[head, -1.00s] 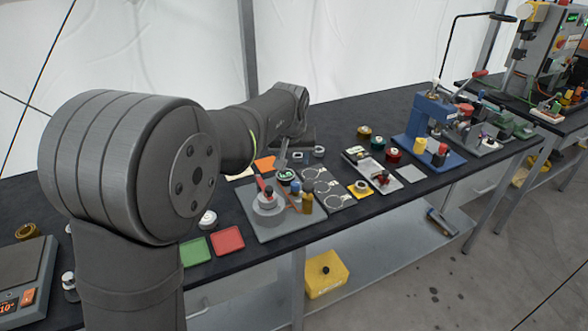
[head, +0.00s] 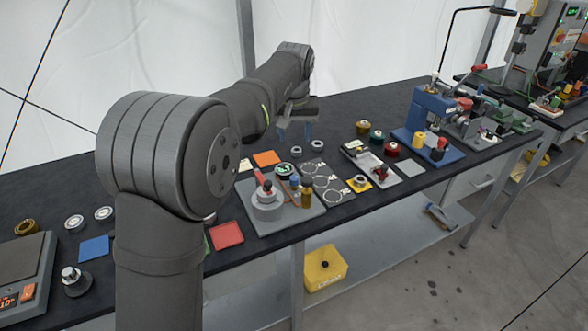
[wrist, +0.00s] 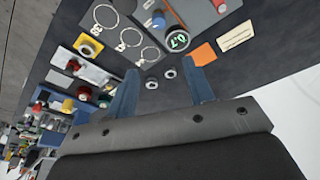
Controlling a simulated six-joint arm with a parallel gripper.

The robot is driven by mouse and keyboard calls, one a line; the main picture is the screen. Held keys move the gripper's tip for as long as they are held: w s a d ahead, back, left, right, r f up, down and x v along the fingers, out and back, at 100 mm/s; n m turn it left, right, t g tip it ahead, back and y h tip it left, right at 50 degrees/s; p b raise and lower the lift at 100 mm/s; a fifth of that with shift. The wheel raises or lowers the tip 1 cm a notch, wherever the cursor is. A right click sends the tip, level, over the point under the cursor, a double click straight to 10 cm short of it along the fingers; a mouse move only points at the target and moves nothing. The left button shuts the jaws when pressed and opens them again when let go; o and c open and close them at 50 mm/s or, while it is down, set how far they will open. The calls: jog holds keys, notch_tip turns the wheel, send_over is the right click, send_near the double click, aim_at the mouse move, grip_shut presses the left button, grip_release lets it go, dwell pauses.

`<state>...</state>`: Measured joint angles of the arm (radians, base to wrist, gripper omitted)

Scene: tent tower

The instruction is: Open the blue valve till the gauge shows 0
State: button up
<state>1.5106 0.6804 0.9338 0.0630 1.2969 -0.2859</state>
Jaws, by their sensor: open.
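The grey plate (head: 310,213) carries a pot with a red handle (head: 266,199), a round gauge (head: 284,169) and a small blue valve (head: 294,182). In the wrist view the gauge (wrist: 177,41) has a dark face with green digits that appear to read 0.7. The blue-topped valve (wrist: 158,19) stands beside it at the top edge. My gripper (head: 295,138) is open and empty, above the table behind the plate. In the wrist view its two blue fingers (wrist: 160,66) are spread wide, apart from the gauge and valve.
Two small grey rings (wrist: 151,83) lie below the fingers. An orange square (head: 266,158) is behind the plate, and a card with ring outlines (head: 328,184) is to its right. A blue vise-like fixture (head: 430,110) stands further right. The back of the table is mostly clear.

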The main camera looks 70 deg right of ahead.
aim_at(294, 178)
jog(key=shift+w+d+r+y, duration=0.1)
jog(key=shift+d+y, duration=0.6)
jog(key=shift+d, duration=0.1)
jog(key=shift+w+d+r+y, duration=0.1)
jog(key=shift+d+y, duration=0.6)
jog(key=shift+d, duration=0.05)
jog(key=f, duration=1.7)
jog(key=shift+w+a+f, duration=0.1)
jog(key=shift+w+f, duration=0.05)
jog(key=shift+w, duration=0.15)
jog(key=c, duration=1)
